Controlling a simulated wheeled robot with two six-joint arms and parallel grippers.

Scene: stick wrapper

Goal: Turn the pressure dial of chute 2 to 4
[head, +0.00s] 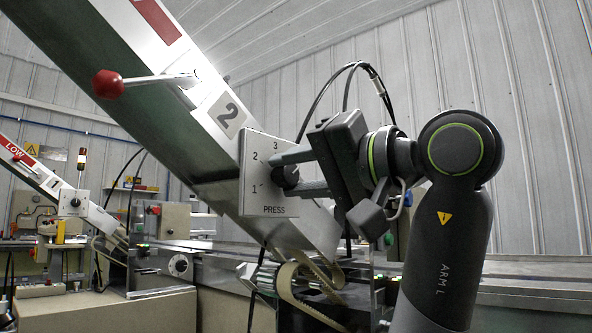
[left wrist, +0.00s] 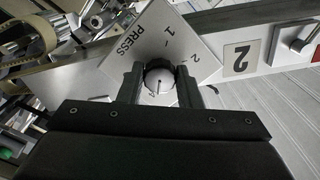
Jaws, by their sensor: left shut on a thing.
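The pressure dial of chute 2 is a dark round knob (head: 287,176) on a pale square plate (head: 262,202) marked PRESS, with 1, 2 and 3 visible in the head view. The plate is fixed to the sloping chute marked 2 (head: 229,114). My left gripper (head: 290,172) has its two fingers on either side of the knob and is shut on it. In the left wrist view the knob (left wrist: 160,78) sits between the fingertips, with a small dark mark on its pale face. I cannot tell which number the dial points to.
A lever with a red ball (head: 108,84) sticks out from the chute above the plate. A second chute marked 1 (head: 50,184) stands farther left. Belts and rollers (head: 300,285) lie just below the plate. Cables loop above my gripper.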

